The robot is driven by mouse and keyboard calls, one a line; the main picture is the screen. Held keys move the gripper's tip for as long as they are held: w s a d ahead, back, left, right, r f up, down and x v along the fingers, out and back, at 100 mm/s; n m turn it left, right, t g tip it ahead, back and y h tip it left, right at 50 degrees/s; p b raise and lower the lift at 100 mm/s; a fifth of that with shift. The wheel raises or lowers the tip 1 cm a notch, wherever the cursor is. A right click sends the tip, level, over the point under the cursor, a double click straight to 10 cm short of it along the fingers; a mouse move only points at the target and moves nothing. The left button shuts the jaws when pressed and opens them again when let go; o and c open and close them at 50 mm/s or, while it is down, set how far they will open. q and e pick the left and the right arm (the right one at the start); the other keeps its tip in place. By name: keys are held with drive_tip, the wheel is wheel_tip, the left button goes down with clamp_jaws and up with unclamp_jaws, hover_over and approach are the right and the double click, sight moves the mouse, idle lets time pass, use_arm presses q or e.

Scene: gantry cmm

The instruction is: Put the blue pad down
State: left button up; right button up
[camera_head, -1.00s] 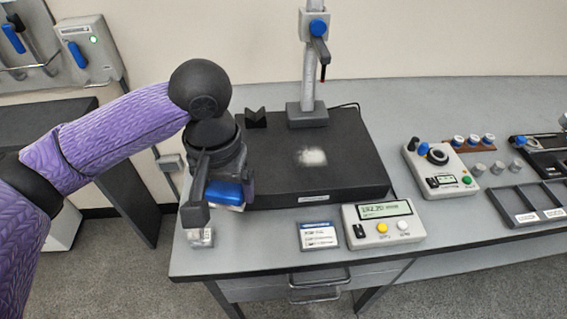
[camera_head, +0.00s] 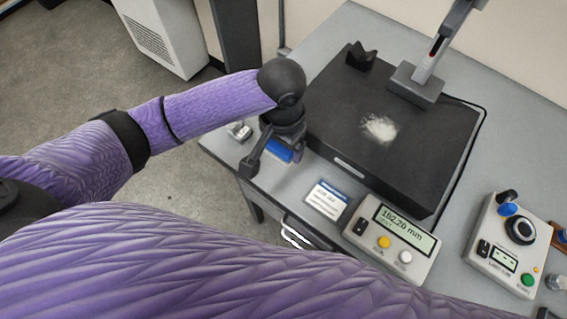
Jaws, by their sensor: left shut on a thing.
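The blue pad (camera_head: 279,152) shows as a blue block with a pale lower edge at the left end of the bench, beside the black plate's left front corner. My left gripper (camera_head: 272,157) is shut on it, with a dark finger on its left side. The gripper and wrist hide part of the pad. I cannot tell whether the pad touches the bench top. My right gripper is not in view.
The black plate (camera_head: 420,175) bears a pale powdery patch (camera_head: 379,128) and a black V-block (camera_head: 361,57). A small metal block (camera_head: 240,131) lies left of my gripper. A label card (camera_head: 326,199) and a display box (camera_head: 392,238) stand in front.

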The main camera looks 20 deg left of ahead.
sight(282, 168)
use_arm(q)
wheel_tip(282, 168, down, 8)
drive_tip(key=b, duration=0.3)
drive_tip(key=shift+a, duration=0.1)
drive_tip(key=shift+r, duration=0.1)
drive_tip(key=o, duration=1)
drive_tip(key=shift+c, duration=0.2)
wheel_tip(282, 168, up, 11)
drive_tip(key=p, duration=0.5)
drive_tip(key=shift+r, duration=0.55)
